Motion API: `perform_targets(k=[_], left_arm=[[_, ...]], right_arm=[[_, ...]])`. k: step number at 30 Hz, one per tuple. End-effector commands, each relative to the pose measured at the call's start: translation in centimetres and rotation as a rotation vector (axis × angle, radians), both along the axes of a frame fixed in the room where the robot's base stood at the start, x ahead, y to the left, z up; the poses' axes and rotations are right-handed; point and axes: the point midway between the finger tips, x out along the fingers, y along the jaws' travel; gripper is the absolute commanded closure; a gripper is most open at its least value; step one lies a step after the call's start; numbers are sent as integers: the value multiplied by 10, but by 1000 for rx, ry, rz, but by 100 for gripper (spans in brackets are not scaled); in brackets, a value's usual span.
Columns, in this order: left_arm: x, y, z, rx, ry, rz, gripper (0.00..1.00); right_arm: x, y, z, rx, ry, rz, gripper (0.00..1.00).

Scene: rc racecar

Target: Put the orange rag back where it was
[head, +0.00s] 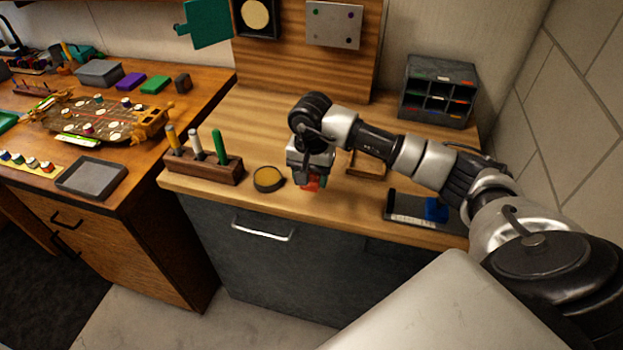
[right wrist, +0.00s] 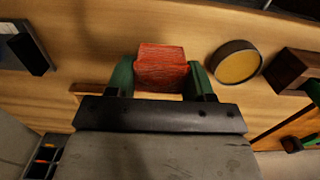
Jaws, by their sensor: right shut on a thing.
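The orange rag (head: 312,183) is a small red-orange block of folded cloth. My right gripper (head: 311,178) is shut on it over the front part of the wooden worktop. In the right wrist view the rag (right wrist: 161,68) sits between the two green fingertips of the gripper (right wrist: 160,80). I cannot tell whether the rag touches the worktop. A light wooden frame (head: 370,168) stands just right of the gripper, partly hidden by my arm. Its rail shows near the gripper in the right wrist view (right wrist: 90,88). My left gripper is not in view.
A round tin (head: 268,179) with a yellow top and a dark wooden tool block (head: 205,166) are left of the gripper. A tray (head: 405,208) with a blue block (head: 436,209) lies right. A compartment organiser (head: 438,92) stands at the back right.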

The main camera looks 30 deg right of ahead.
Motion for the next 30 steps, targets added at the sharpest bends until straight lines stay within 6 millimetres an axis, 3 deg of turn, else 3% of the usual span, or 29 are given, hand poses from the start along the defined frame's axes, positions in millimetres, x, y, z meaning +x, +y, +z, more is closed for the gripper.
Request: perform_targets(k=[6,11,18,24,25,30], left_arm=[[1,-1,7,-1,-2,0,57],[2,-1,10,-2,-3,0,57],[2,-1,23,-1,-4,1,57],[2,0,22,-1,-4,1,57],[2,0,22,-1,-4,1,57],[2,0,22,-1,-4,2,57]], right_arm=[[20,-14,-14,1,1,0,66],[22,-15,-22,2,1,0,66],[21,-15,-53,2,2,0,66],[21,-16,-57,0,0,0,66],[21,-16,-57,0,0,0,44],[21,-16,-57,0,0,0,22]])
